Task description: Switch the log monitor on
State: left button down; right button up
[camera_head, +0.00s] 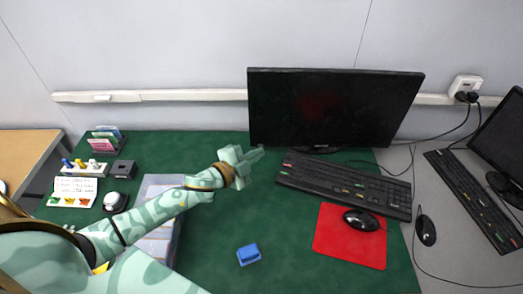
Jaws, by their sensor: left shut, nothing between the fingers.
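A black monitor (330,108) stands at the back of the green desk, its screen dark apart from a faint reddish patch. A second dark monitor (501,135) is cut off by the right edge; I cannot tell from the picture which one is the log monitor. My left gripper (249,157) is shut and empty. It appears just below the lower left corner of the middle monitor, left of the keyboard; whether it touches the monitor cannot be told. My right gripper is not in view.
A black keyboard (345,184) and a mouse (361,219) on a red mat (333,243) lie right of my gripper. A blue block (248,254) lies in front. A grey tray (155,187) is partly under my arm. The green desk (222,225) between is clear.

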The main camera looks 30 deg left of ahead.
aim_at(261, 146)
pick_arm(q)
jog(key=shift+g, duration=0.3)
jog(key=f+b, duration=0.2)
jog(key=f, duration=0.1)
jog(key=f+b, duration=0.3)
jog(key=f, duration=0.1)
jog(key=f+b, duration=0.2)
jog(key=f, duration=0.2)
jog(key=shift+w+a+f, duration=0.15)
jog(key=shift+w, duration=0.1)
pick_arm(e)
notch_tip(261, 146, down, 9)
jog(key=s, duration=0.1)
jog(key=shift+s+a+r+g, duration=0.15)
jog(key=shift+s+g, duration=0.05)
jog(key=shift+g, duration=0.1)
